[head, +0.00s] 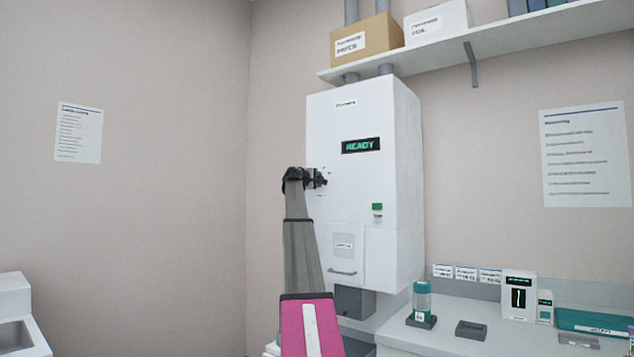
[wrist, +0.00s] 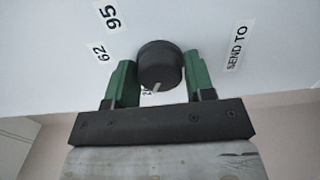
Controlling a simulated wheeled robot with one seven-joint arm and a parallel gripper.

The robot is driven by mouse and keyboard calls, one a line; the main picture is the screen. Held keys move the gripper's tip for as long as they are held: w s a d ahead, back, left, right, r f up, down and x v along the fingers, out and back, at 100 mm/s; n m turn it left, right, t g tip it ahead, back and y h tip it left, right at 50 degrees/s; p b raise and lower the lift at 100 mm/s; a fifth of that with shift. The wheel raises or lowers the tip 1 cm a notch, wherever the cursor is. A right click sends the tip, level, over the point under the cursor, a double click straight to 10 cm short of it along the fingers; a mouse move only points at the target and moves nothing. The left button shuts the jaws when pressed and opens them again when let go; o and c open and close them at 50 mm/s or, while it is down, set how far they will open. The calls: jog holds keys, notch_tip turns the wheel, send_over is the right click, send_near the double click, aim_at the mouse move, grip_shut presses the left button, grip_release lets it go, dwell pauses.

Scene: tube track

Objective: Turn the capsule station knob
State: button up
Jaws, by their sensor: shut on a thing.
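The capsule station (head: 380,215) is a tall white cabinet on the wall, with a display reading READY (head: 361,146) and a green button (head: 377,208). In the wrist view its knob (wrist: 160,62) is a round black dial with a pale pointer mark toward the gripper. Labels 62, 95 and SEND TO lie around it on the white panel. My gripper (wrist: 160,84) has its green-padded fingers shut on the knob, one on each side. In the head view my gripper (head: 320,178) is at the panel's left and hides the knob.
A hinged flap with a handle (head: 342,272) is low on the cabinet. A counter (head: 450,335) at right holds a teal-capped container (head: 422,298) and small devices (head: 519,295). A shelf (head: 500,40) with boxes is above. A sink unit (head: 15,310) is at lower left.

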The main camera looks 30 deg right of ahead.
jog(key=shift+m, duration=4)
jog(key=o, duration=0.9)
jog(key=shift+a, duration=0.1)
jog(key=v, duration=1)
jog(key=shift+s+a+f, duration=0.1)
jog(key=shift+s+a, duration=0.1)
jog(key=shift+a, duration=0.05)
